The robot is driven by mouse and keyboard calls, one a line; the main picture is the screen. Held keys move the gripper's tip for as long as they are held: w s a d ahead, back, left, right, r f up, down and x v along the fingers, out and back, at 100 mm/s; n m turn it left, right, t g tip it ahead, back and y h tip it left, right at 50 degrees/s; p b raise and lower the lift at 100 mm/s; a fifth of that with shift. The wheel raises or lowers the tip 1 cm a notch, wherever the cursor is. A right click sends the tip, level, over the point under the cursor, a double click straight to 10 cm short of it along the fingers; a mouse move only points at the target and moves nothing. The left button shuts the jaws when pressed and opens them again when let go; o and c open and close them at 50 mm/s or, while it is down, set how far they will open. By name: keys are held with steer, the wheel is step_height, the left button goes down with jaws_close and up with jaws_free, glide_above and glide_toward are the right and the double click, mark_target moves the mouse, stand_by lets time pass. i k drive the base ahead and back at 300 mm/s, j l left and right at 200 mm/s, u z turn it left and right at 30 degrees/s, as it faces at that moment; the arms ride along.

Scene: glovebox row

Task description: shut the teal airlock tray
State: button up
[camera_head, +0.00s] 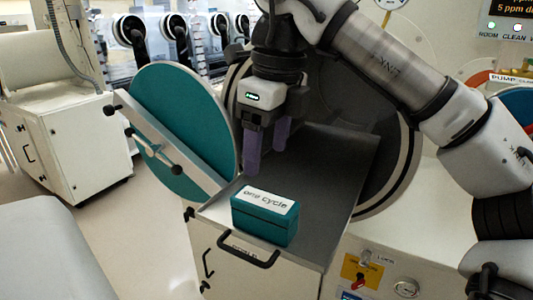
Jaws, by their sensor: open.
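The airlock tray (335,160) is a flat grey metal tray that sticks out of the round airlock opening (408,165). It has a black bar handle (248,249) on its front edge. A teal box (264,222) with a white label reading "one cycle" stands on the tray near the front. My gripper (267,160) points down over the tray's left side, behind the box. Its two purple fingers are apart with nothing visible between them. The gripper looks apart from the box and the handle. Whether the fingertips touch the tray I cannot tell.
A round teal airlock door (182,125) stands swung open left of the tray, with a metal bar across it. A white cabinet (75,140) is at the far left. A yellow panel with a red knob (361,272) is below right.

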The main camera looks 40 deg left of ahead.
mark_target(308, 172)
steer(key=u, duration=1.15)
